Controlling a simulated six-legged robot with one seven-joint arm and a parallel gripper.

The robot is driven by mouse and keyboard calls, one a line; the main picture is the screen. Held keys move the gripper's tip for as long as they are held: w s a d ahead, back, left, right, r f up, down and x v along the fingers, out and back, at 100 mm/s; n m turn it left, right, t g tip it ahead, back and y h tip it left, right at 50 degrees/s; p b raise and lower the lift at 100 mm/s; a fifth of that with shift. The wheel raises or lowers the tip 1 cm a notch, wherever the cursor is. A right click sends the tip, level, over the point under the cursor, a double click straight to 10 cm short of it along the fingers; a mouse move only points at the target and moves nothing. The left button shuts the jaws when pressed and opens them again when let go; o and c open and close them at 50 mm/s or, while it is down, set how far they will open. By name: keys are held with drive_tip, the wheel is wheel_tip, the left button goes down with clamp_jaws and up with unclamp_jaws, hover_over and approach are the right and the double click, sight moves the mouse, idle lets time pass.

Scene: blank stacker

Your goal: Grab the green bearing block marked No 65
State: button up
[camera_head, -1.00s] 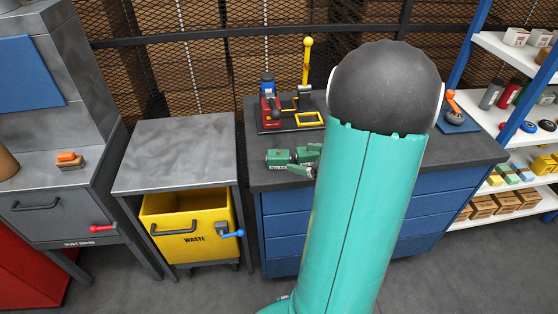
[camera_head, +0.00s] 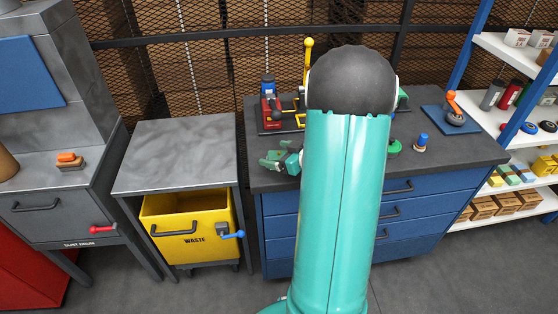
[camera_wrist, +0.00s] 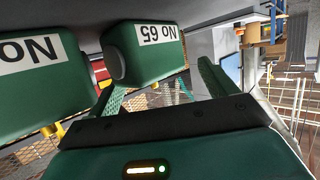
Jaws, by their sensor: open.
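The green bearing block marked No 65 (camera_wrist: 148,58) shows in the wrist view, its white label upside down. It appears ahead of and between my spread fingers. A second green block (camera_wrist: 40,85) sits to its left, its label cut off after "No". My gripper (camera_wrist: 158,76) is open and empty; whether a finger touches either block I cannot tell. In the head view my gripper (camera_head: 273,155) is over the left front of the dark bench top. I cannot make out the marked block there.
The blue-drawer bench (camera_head: 460,150) carries a red and yellow press (camera_head: 270,112) behind my gripper. A green disc (camera_head: 394,146), a blue-topped knob (camera_head: 421,142) and an orange-handled tool (camera_head: 453,105) stand right of my arm. A yellow waste bin (camera_head: 190,225) is at left.

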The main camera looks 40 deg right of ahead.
sight(278, 156)
drive_tip(key=c, duration=1.5)
clamp_jaws()
drive_tip(key=shift+s+f, duration=0.1)
drive_tip(key=shift+f, duration=0.05)
drive_tip(key=shift+s, duration=0.1)
drive_tip(key=shift+r, duration=0.5)
wheel_tip(278, 156, up, 2)
drive_tip(key=shift+r, duration=0.2)
drive_tip(key=s+a+r, duration=0.8)
drive_tip(key=s+r, duration=0.2)
drive_tip(key=s, duration=0.1)
